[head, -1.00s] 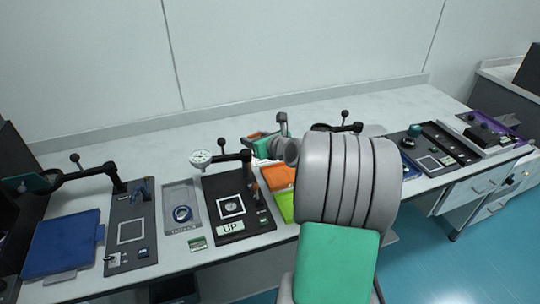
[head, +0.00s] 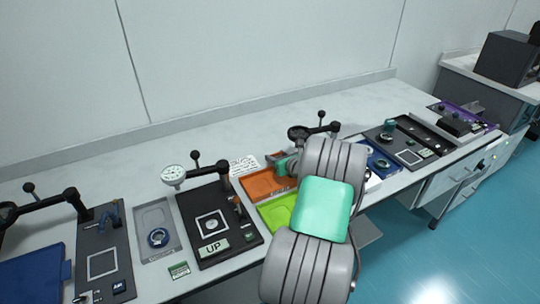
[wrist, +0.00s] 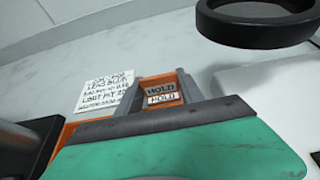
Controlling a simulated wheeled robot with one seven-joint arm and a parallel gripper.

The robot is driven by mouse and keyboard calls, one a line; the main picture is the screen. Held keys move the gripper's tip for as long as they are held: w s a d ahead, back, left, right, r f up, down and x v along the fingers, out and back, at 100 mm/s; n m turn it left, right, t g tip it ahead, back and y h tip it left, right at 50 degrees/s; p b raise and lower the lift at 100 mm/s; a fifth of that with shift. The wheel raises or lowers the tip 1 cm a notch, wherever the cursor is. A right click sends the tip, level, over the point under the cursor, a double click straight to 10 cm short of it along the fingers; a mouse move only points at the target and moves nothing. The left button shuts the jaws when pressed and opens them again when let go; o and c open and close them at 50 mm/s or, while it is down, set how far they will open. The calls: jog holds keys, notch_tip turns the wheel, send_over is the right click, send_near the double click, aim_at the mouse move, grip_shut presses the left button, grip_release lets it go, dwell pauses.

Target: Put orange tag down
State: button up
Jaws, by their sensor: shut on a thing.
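The orange tag (wrist: 157,80) is in the wrist view, with HOLD lettering on it. My gripper (wrist: 162,92) is shut on it, with a grey finger at each side. In the head view my arm covers most of the gripper, and I cannot make out the tag clearly. An orange tray (head: 262,187) lies on the bench just left of my arm. Its orange edge also shows in the wrist view (wrist: 72,128), left of the tag. I cannot tell whether the tag touches anything below.
A lime tray (head: 275,213) lies in front of the orange one. A printed sheet (head: 243,165) lies behind, left. A dark UP fixture (head: 190,217) with a dial gauge (head: 173,175) stands left. A black ring-topped clamp (head: 312,131) stands close behind my arm.

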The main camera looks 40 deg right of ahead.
jog(key=w, duration=0.2)
jog(key=w+d, duration=0.1)
jog(key=w, duration=0.1)
jog(key=shift+w+f, duration=0.15)
jog(key=shift+f+p, duration=0.35)
jog(key=shift+f, duration=0.25)
jog(key=shift+s, duration=0.2)
jog(key=shift+f, duration=0.2)
jog(key=o, duration=1.3)
jog(key=shift+r, duration=0.1)
